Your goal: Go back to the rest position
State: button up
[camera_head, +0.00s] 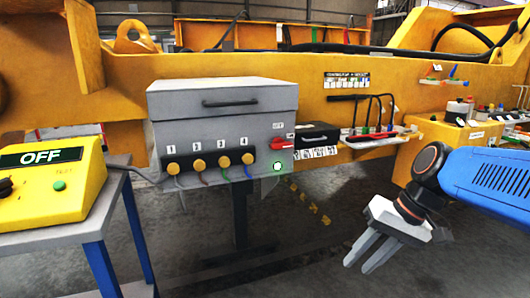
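My gripper (372,250) hangs at the lower right, at the end of my blue arm. Its two pale fingers point down and left, with a narrow gap between them and nothing visible in it. It is in open air over the dark floor, apart from the equipment. No marker for a rest position can be made out.
A grey box (222,125) with yellow knobs, a red switch and a lit green lamp stands at centre. A yellow unit (48,182) reading OFF sits on a blue-legged table at left.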

jog(key=s+d+f+n+t+h, duration=0.1)
jog(key=s+d+f+t+h, duration=0.2)
jog(key=s+d+f+h, duration=0.2)
jog(key=shift+s+d+f, duration=0.3)
jog(key=shift+s+d, duration=0.85)
jog(key=shift+s, duration=0.45)
